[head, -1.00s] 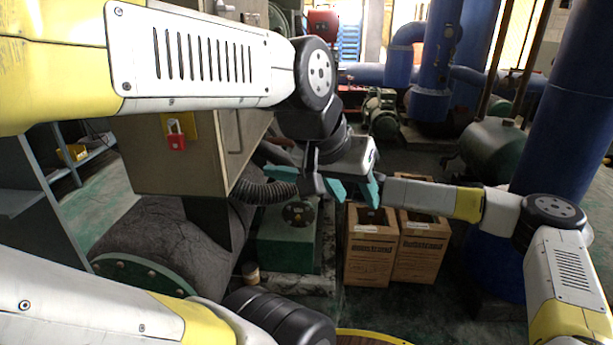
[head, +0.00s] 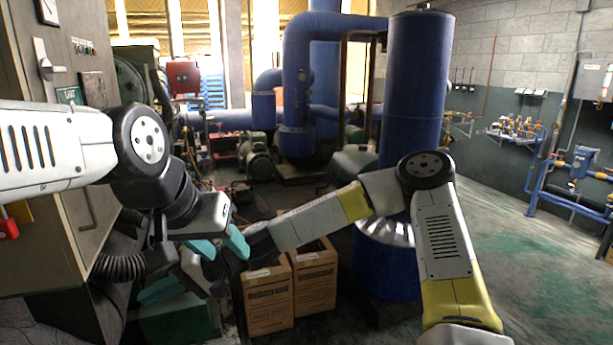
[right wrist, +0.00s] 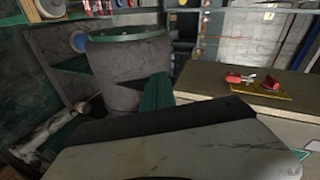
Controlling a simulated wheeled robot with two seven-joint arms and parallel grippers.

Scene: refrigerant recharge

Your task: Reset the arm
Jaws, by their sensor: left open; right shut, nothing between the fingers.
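My left arm comes in from the left, and its left gripper (head: 219,244) hangs near the cabinet's right side. Its teal fingers are apart with nothing between them. My right arm reaches in from the right and crosses toward the left. Its right gripper (head: 160,291) is lower and further left, partly hidden behind the left gripper and wrist. It is shut and holds nothing. In the right wrist view a teal finger (right wrist: 157,92) stands up behind a large dark and pale body that fills the bottom.
A grey cabinet (head: 85,215) stands close on the left. Two cardboard cartons (head: 267,300) are on the floor below the right forearm. A thick blue pipe (head: 415,90) rises behind the right arm. The green floor (head: 510,260) at right is clear. Red padlocks (right wrist: 268,82) lie on a surface in the right wrist view.

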